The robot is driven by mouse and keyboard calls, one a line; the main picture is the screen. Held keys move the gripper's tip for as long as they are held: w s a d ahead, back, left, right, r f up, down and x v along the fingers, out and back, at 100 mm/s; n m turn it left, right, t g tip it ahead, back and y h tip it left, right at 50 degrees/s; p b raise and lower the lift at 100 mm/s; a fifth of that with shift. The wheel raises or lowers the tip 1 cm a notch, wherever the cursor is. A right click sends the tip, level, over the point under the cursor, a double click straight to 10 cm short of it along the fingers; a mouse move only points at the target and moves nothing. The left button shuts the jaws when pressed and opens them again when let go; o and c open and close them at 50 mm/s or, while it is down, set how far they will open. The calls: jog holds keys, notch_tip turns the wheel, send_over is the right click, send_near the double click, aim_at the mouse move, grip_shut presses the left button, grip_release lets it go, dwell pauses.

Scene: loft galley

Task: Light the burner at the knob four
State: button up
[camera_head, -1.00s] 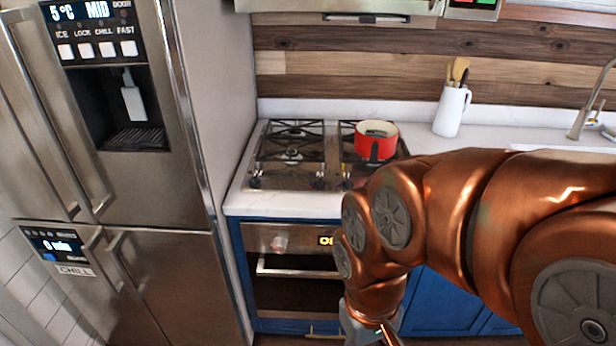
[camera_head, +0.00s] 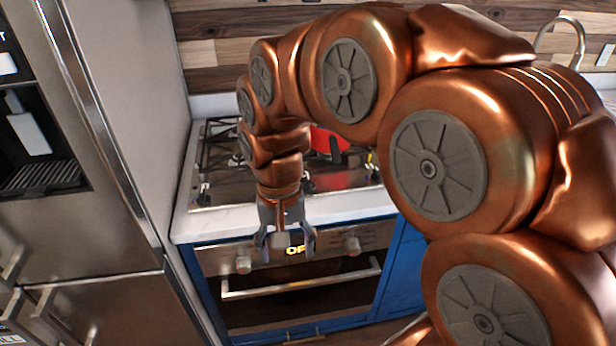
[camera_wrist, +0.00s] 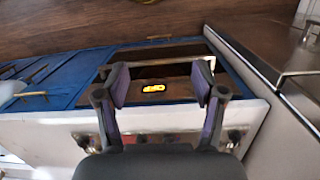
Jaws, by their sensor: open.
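The gas cooktop (camera_head: 240,182) is set in the white counter, partly hidden behind my arm. Small dark knobs stand along its front edge: one at the left (camera_head: 204,192), one near the middle (camera_head: 309,183) and one at the right (camera_head: 373,168). I cannot read any numbers, so I cannot tell which is knob four. No flame shows on the visible burners. My gripper (camera_head: 285,240) is open and empty, pointing down in front of the oven panel, below the counter edge. In the wrist view its spread fingers (camera_wrist: 160,85) frame the lit oven display (camera_wrist: 153,88).
A red pot (camera_head: 326,142) stands on the cooktop's right side, mostly hidden by my arm. The steel fridge (camera_head: 110,220) is close on the left.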

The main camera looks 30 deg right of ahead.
jog(key=w+d+m, duration=0.3)
jog(key=w+m, duration=0.1)
jog(key=w, duration=0.5)
jog(key=m+t, duration=0.1)
jog(key=m, duration=1.2)
send_over(309, 180)
notch_tip(309, 180, down, 3)
jog(key=shift+a+f+b, duration=0.1)
jog(key=shift+a+b, duration=0.05)
jog(key=shift+b, duration=0.3)
jog(key=shift+d+f, duration=0.2)
jog(key=shift+f, duration=0.15)
jog(key=shift+f+p, duration=1.3)
jog(key=shift+f, duration=2.3)
jog(key=c, duration=1.1)
jog(key=shift+c, duration=0.2)
